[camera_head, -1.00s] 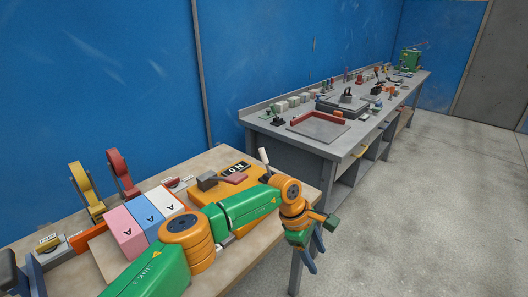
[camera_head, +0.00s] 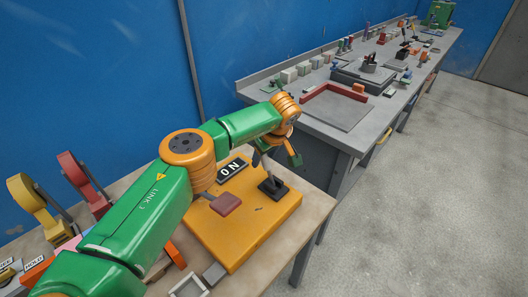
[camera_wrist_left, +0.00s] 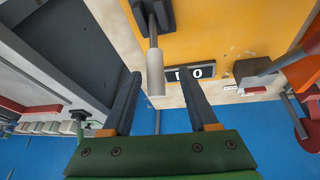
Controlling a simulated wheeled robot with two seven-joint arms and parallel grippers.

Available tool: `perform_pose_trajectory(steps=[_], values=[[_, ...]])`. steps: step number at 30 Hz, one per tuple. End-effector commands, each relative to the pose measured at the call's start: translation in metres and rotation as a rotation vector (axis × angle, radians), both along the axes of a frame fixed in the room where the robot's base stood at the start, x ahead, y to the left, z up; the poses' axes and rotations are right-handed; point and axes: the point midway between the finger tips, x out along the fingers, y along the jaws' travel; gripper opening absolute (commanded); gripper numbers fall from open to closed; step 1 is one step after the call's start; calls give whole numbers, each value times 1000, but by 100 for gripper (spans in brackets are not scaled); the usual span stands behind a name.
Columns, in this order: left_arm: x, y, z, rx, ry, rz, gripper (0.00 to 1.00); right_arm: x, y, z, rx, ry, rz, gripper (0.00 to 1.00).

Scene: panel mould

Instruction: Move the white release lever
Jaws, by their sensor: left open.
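The white release lever shows in the left wrist view as a pale cylindrical grip (camera_wrist_left: 155,72) on a grey rod, rising from a black base. In the head view its black base (camera_head: 273,189) sits on the orange panel (camera_head: 250,232), near the far right corner. The upper part of the lever is largely hidden there by my gripper. My left gripper (camera_head: 268,160) is at the lever with its jaws open. In the wrist view the grip lies between the two dark fingers (camera_wrist_left: 161,78), with gaps on both sides. My right gripper is not in view.
An "ON" label plate (camera_head: 232,168) and a dark red-capped handle (camera_head: 225,203) are close by on the panel. Yellow (camera_head: 32,200) and red (camera_head: 82,184) clamp arms stand at left. A grey bench (camera_head: 345,135) with tools stands behind.

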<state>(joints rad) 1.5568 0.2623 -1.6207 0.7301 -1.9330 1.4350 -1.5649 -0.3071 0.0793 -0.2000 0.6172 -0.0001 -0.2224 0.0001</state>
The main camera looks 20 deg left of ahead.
Motion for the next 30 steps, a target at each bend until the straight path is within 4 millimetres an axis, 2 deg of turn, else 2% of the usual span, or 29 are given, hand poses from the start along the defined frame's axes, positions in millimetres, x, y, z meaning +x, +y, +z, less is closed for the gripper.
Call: perform_pose_trajectory(steps=[4, 11, 18, 30], values=[[4, 5, -14, 1, -1, 1, 60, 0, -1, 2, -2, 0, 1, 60], [5, 6, -17, 0, -2, 1, 60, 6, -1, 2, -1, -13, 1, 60], [5, 6, -17, 0, 0, 1, 0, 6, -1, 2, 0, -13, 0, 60], [5, 6, -17, 0, 0, 1, 0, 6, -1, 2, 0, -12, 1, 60]])
